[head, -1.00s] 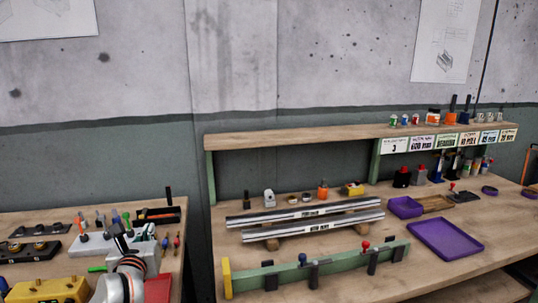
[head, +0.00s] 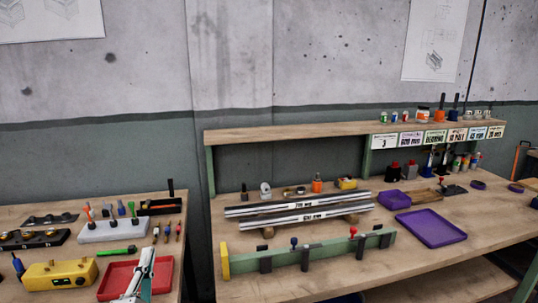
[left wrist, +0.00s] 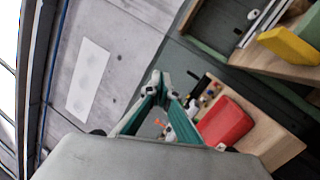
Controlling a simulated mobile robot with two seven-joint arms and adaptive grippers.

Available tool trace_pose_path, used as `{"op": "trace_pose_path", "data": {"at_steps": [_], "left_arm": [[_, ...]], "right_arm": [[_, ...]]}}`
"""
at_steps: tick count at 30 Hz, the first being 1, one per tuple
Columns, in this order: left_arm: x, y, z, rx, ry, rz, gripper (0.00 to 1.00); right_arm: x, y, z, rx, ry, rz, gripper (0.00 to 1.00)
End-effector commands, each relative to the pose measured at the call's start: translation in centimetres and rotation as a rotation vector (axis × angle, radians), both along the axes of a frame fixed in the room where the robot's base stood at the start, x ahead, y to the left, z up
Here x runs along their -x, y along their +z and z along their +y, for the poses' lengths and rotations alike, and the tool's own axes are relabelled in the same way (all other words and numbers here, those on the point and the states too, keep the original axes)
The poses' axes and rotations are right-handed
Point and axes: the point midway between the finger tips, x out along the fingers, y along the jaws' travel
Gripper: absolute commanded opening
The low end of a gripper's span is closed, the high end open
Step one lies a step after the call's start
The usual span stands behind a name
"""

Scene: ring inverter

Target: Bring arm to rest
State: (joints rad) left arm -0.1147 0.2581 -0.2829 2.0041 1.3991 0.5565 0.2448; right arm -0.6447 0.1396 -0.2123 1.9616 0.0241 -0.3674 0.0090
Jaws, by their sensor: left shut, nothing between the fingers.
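My left gripper (head: 148,252) is at the lower left of the head view, in front of the red tray (head: 115,277) on the left bench. It is shut with nothing between its fingers. In the left wrist view its green and grey fingers (left wrist: 159,80) meet at the tips, clear of any object. The red tray (left wrist: 224,122) also shows there, to the right of the fingers. My right gripper is not in view.
The left bench (head: 200,215) holds a yellow box (head: 60,274), a green-handled tool (head: 117,250) and a grey tool rack (head: 112,231). The right bench (head: 400,262) carries metal rails (head: 300,212), a green fixture bar (head: 310,252) and a purple tray (head: 431,228).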

Motion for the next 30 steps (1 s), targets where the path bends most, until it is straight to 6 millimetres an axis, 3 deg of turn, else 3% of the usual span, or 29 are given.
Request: {"op": "trace_pose_path", "data": {"at_steps": [5, 10, 14, 18, 21, 24, 30], "left_arm": [[4.0, -6.3, -5.6, -0.55, -0.053, 0.083, 0.0], [8.8, -15.3, -9.8, -1.084, -0.153, 0.198, 0.0], [13.3, -22.8, -11.0, -1.466, -0.256, 0.297, 0.0], [17.9, -29.2, -10.3, -1.791, -0.366, 0.39, 0.0], [20.4, -32.1, -9.5, -1.949, -0.426, 0.436, 0.0], [22.0, -33.7, -8.8, -2.041, -0.465, 0.462, 0.0], [22.5, -34.3, -8.5, -2.083, -0.479, 0.473, 0.0]], "right_arm": [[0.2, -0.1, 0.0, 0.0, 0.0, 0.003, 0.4], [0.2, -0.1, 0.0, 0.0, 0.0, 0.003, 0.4], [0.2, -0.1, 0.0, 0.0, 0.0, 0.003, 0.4], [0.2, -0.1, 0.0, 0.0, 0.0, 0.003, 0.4], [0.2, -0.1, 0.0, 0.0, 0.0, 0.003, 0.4], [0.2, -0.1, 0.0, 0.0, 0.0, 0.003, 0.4], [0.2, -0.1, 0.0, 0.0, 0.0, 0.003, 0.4]]}}
